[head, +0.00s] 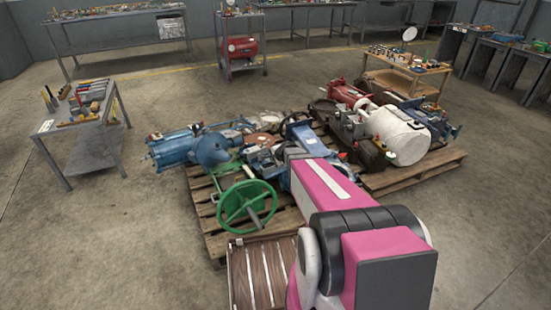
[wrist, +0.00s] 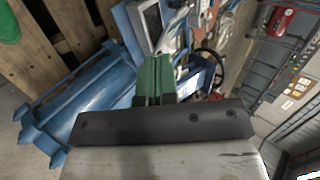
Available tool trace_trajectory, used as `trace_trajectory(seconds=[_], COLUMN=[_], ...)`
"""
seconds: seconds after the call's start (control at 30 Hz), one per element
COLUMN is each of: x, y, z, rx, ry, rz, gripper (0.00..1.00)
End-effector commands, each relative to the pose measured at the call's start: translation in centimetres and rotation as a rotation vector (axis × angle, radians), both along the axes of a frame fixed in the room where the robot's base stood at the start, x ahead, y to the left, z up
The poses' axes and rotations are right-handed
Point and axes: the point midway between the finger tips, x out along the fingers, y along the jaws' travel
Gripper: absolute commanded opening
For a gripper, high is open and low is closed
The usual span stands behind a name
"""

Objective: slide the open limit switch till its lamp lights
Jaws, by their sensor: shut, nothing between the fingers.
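My gripper (wrist: 155,72) shows in the wrist view as two green fingers side by side, shut with nothing between them. Just beyond the fingertips is a blue machine part with a grey rectangular face (wrist: 152,20). I cannot tell whether the fingers touch it. I cannot make out the limit switch or a lit lamp for certain in either view. In the head view, blue machinery (head: 310,140) stands on the pallet just behind my pink arm, which hides my gripper and part of the load.
A steel table with tools (head: 80,112) stands left, a wooden stand (head: 408,70) behind right. Open floor lies left and right.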

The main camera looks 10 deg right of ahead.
Motion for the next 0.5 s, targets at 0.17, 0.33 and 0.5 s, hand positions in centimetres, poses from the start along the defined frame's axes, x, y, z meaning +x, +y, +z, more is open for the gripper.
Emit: trace_trajectory(seconds=[0.17, 0.33, 0.5], x=[2.6, 4.6, 7.0], y=[0.9, 1.8, 2.7], z=[-2.6, -4.9, -4.7], rx=[0.000, 0.000, -0.001], ry=[0.001, 0.001, 0.000], rz=[0.002, 0.002, 0.002], gripper=[0.00, 0.00, 0.00])
